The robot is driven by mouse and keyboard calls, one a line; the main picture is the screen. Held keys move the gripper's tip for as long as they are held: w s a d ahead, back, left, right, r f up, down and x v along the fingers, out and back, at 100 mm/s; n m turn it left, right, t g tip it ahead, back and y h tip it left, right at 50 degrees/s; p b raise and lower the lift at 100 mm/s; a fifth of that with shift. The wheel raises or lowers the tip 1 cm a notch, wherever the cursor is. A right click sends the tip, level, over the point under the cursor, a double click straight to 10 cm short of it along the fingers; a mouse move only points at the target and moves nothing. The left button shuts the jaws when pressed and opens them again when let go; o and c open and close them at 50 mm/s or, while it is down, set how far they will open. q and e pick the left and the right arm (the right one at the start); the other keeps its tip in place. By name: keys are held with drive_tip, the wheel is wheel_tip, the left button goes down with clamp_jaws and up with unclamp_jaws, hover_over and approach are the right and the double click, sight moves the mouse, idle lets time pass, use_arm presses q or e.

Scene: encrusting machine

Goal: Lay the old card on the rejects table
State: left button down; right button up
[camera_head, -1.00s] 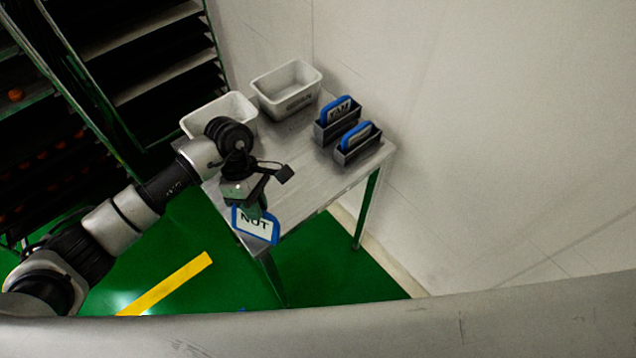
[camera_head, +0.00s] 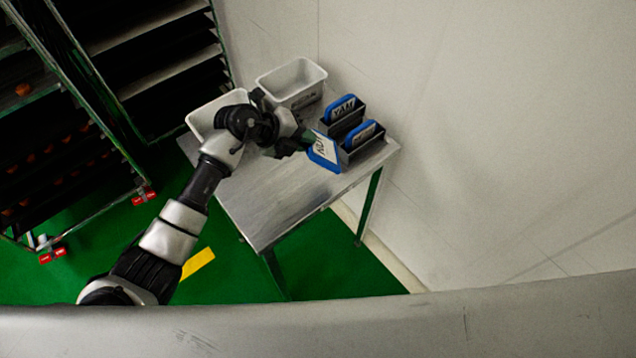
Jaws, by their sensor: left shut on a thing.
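My left gripper (camera_head: 299,142) is shut on a blue-edged card (camera_head: 324,152) with a white face. The card is tilted over the metal table (camera_head: 275,208), just left of the front dark card holder. Its lettering is turned and hard to read now; earlier it read NUT. I cannot tell whether the card touches the table or the holder. A blue card marked YAM (camera_head: 342,107) stands in the back holder (camera_head: 345,124). Another blue card (camera_head: 362,134) stands in the front holder (camera_head: 366,147). My right gripper is not in view.
Two white bins stand at the back of the table, one at the back (camera_head: 292,82) and one at the left (camera_head: 203,122), partly behind my arm. The front of the table is bare. A wall stands to the right and a dark rack (camera_head: 165,70) to the left.

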use_arm(q)
drive_tip(key=shift+w+f+b, duration=0.1)
drive_tip(key=shift+f+b, duration=4.4)
drive_tip(key=shift+f, duration=0.5)
drive_tip(key=c, duration=1.3)
unclamp_jaws()
